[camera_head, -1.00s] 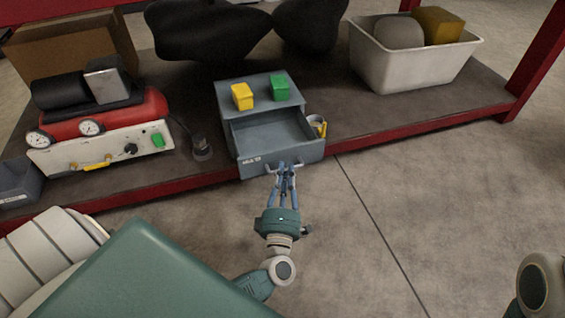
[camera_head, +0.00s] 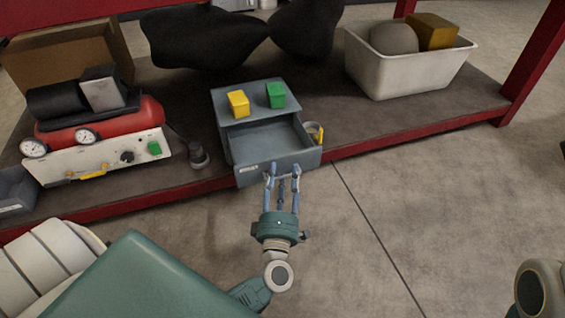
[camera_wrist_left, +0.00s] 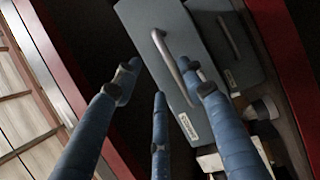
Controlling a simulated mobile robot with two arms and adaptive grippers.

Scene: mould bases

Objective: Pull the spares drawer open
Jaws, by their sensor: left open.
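The spares drawer (camera_head: 268,136) is pulled out of a small grey cabinet (camera_head: 252,92) on the shelf. It looks empty inside. A small label shows on its front. In the left wrist view, the drawer front (camera_wrist_left: 165,18) carries a metal bar handle (camera_wrist_left: 172,62). My left gripper (camera_head: 283,172) is in front of the drawer front, its fingers open and spread near the handle. In the left wrist view the fingers (camera_wrist_left: 160,85) are apart, with one tip overlapping the handle; I cannot tell whether they touch it. My right gripper is out of view.
A yellow box (camera_head: 239,103) and a green box (camera_head: 276,95) sit on the cabinet. A red compressor (camera_head: 100,125) stands left, a white bin (camera_head: 410,72) right. A roll of tape (camera_head: 314,130) is beside the drawer. The floor in front is clear.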

